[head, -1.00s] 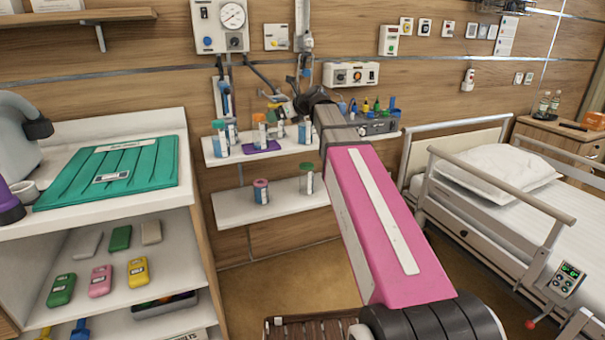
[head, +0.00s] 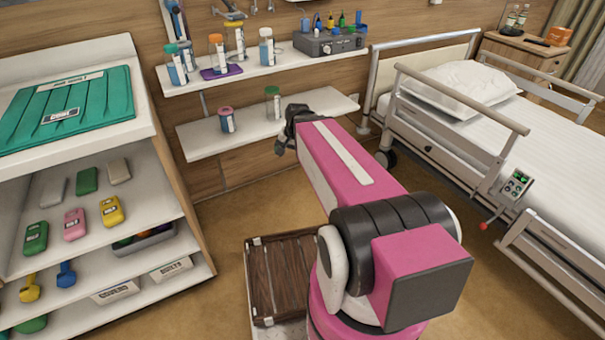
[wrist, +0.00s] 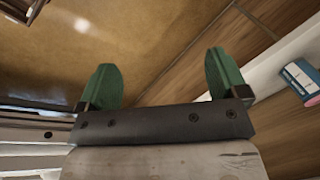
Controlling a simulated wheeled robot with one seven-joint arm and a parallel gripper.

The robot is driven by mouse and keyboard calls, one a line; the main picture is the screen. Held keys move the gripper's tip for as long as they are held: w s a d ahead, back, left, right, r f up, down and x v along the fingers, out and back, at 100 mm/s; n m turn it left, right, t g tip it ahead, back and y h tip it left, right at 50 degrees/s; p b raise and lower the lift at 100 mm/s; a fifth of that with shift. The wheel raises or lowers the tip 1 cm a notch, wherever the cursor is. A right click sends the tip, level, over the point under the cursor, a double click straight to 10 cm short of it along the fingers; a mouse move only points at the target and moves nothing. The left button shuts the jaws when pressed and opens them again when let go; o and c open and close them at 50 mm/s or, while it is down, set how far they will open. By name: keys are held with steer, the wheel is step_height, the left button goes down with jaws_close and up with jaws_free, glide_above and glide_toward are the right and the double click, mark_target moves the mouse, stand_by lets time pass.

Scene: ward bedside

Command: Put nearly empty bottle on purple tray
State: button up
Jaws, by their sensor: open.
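The purple tray (head: 208,74) lies on the upper wall shelf, with an orange-capped bottle (head: 218,58) standing on it. On the lower shelf stand a pink-capped bottle (head: 226,122) and a green-capped bottle (head: 272,104). The green-capped one looks mostly clear, but I cannot read its fill level surely. My gripper (head: 282,146) is in front of the lower shelf's edge, below the green-capped bottle in the picture. In the wrist view my gripper (wrist: 163,78) has its green fingers wide apart with nothing between them. Part of a bottle (wrist: 300,78) shows at the right edge there.
The upper shelf (head: 285,72) also holds several other capped bottles and a grey box (head: 330,42). A storage unit (head: 180,235) stands at left, a bed (head: 465,125) at right. A brown slatted thing (head: 280,278) is low in front. Floor (head: 245,215) before the shelves is clear.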

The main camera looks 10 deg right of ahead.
steer(key=s+d+f+n+g+h, duration=0.1)
steer(key=s+d+f+n, duration=0.2)
steer(key=s+f+n, duration=0.2)
steer(key=shift+s+d+g+h, duration=0.15)
steer(key=shift+s+g+h, duration=0.2)
steer(key=shift+s, duration=0.55)
